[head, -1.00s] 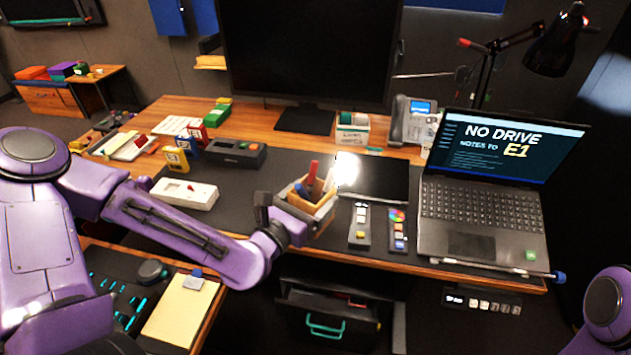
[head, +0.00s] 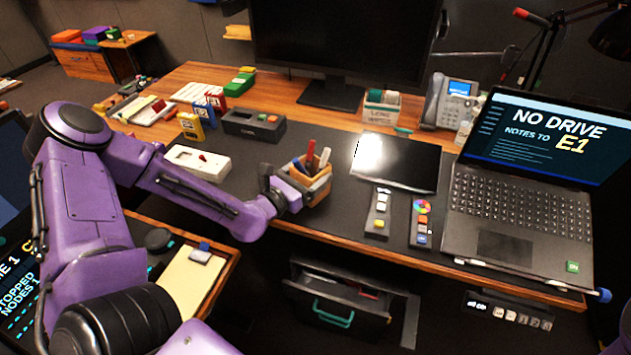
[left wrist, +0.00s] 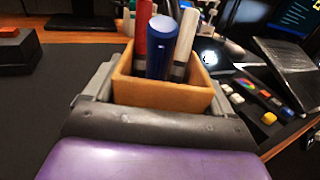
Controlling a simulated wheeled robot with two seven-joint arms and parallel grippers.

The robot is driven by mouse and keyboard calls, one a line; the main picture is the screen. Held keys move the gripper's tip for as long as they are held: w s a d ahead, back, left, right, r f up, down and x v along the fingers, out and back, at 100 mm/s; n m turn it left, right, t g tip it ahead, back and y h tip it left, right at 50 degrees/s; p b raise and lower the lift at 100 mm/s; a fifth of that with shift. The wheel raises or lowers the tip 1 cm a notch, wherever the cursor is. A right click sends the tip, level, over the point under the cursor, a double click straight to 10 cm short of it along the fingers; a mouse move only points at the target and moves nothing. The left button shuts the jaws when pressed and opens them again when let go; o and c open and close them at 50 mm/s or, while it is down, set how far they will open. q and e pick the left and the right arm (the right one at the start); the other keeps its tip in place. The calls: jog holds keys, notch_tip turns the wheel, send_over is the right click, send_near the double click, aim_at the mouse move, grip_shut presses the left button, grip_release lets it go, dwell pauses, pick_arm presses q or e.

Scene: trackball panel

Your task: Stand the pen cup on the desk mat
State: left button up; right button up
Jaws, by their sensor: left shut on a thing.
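The pen cup (head: 317,187) is a square tan wooden cup holding several pens and markers. It is at the front of the dark desk mat (head: 345,212), near the desk's front edge. My left gripper (head: 293,190) is shut on the cup, with a finger on each side. In the left wrist view the cup (left wrist: 165,95) stands close to upright between the grey fingers, with red, blue and white markers in it. I cannot tell whether its base touches the mat. My right gripper is not in view.
A tablet (head: 397,162) and two small button panels (head: 379,212) lie right of the cup, with a laptop (head: 510,215) beyond. A white trackball device (head: 197,161) lies to the left. An open drawer (head: 345,300) juts out below the desk front.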

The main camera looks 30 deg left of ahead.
pick_arm(q)
jog(key=shift+w+f, duration=0.15)
jog(key=shift+f, duration=0.8)
jog(key=shift+s+d+r, duration=0.1)
jog(key=shift+s+r, duration=0.15)
jog(key=shift+f, duration=0.15)
jog(key=o, duration=1)
jog(key=shift+w+f, duration=0.1)
jog(key=shift+c, duration=0.2)
jog(key=shift+r, duration=0.35)
jog(key=s+a+p, duration=0.1)
jog(key=s+a, duration=0.1)
jog(key=s, duration=1)
jog(key=shift+f+p, duration=0.15)
jog(key=shift+p, duration=0.15)
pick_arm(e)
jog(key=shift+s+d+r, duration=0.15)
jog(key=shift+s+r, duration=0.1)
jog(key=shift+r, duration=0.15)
pick_arm(q)
jog(key=shift+a, duration=0.1)
